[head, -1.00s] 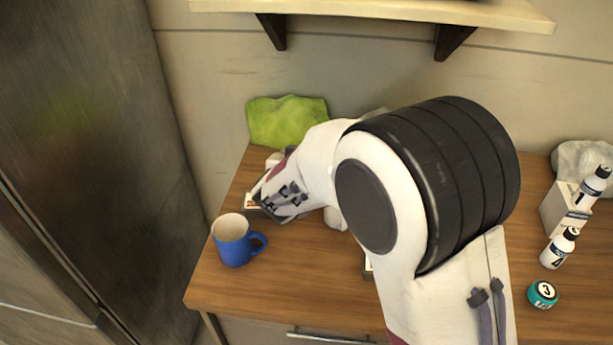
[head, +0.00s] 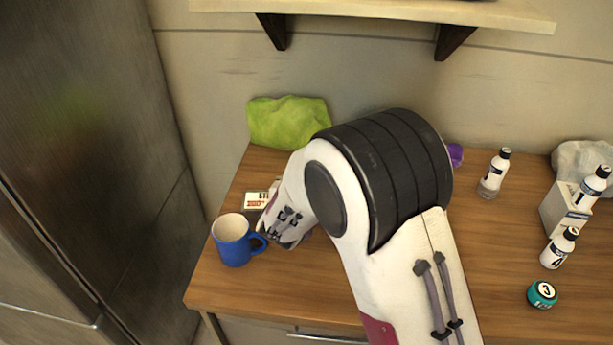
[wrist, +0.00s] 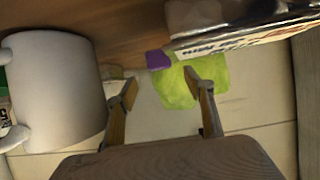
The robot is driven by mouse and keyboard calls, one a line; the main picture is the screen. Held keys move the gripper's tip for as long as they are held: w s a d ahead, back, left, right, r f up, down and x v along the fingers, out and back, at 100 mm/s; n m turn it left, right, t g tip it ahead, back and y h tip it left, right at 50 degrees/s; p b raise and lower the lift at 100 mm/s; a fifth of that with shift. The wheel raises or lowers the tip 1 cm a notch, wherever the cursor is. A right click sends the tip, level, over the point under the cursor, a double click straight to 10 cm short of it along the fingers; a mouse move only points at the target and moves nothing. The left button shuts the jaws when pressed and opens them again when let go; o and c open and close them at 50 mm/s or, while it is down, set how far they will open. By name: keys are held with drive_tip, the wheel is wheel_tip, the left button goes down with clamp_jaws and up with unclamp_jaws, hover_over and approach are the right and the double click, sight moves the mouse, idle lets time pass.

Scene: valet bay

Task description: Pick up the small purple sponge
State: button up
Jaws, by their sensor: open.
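A small purple piece, likely the sponge (head: 455,155), shows at the back of the wooden counter, partly hidden behind my arm. In the wrist view a purple block (wrist: 158,60) lies beside the green cloth, beyond my fingertips; I cannot tell if it is the same piece. My gripper (wrist: 165,88) is open, with nothing between its fingers and a gap to the purple block. In the head view my wrist is low over the counter, right of the blue mug (head: 232,240), and the fingers are hidden.
The green cloth (head: 287,122) lies at the back left. A pale cup (wrist: 55,90) is close to one finger, and a printed box (wrist: 245,35) is near the other. Bottles (head: 494,174), a white box (head: 565,208) and a teal jar (head: 542,294) stand at the right.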

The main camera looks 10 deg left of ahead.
drive_tip(key=shift+w+f, duration=0.1)
drive_tip(key=shift+f, duration=0.35)
drive_tip(key=shift+w+f, duration=0.15)
drive_tip(key=shift+w, duration=0.3)
drive_tip(key=shift+x, duration=3.1)
drive_tip(key=c, duration=0.9)
